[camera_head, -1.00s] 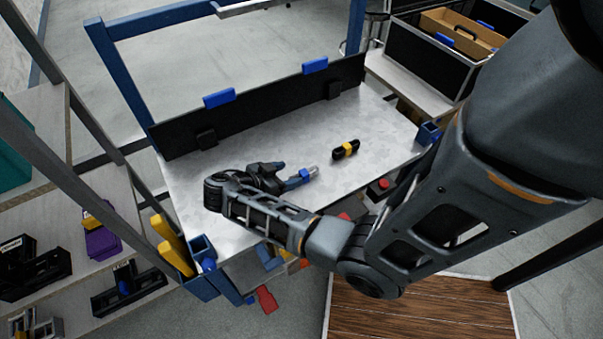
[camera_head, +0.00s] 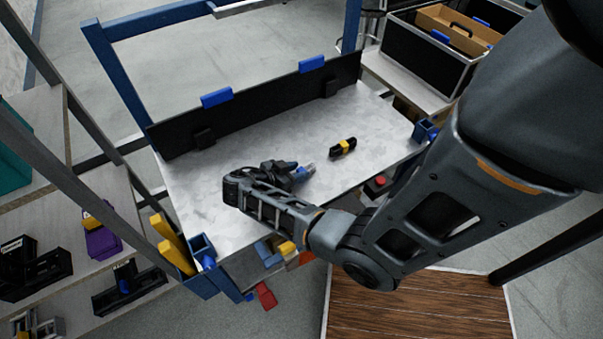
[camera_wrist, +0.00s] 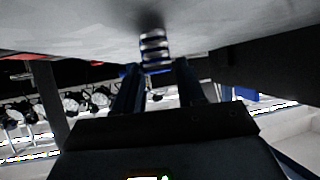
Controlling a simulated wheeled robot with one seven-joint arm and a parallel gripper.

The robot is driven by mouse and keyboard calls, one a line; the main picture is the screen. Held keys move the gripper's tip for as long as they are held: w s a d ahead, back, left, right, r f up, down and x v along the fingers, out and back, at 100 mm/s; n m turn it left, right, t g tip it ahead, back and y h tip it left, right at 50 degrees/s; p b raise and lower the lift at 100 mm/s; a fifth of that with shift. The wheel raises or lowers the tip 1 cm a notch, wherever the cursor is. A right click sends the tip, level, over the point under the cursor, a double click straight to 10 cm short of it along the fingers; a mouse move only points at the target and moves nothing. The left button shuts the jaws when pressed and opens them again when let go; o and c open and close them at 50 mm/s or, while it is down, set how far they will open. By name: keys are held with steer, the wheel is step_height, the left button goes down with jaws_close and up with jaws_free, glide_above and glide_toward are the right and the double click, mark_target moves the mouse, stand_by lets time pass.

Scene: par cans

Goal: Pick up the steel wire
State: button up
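The steel wire (camera_wrist: 154,48) is a small silvery coil with dark bands, seen just past the fingertips in the wrist view. In the head view it is a small grey piece (camera_head: 308,168) on the grey worktable (camera_head: 225,205), at the tip of my gripper. My gripper (camera_wrist: 156,70) has two dark blue fingers standing apart, with the coil between or just beyond their tips. It lies low and nearly level over the table in the head view (camera_head: 300,172). I cannot tell whether a finger touches the coil.
A black coil with a yellow band (camera_head: 343,148) lies to the right on the table. A black back panel (camera_head: 255,105) with blue clips edges the far side. Blue posts stand at the table's corners. The table's left part is clear.

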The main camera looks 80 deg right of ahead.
steer(key=c, duration=0.5)
steer(key=shift+c, duration=0.2)
steer(key=shift+r, duration=0.15)
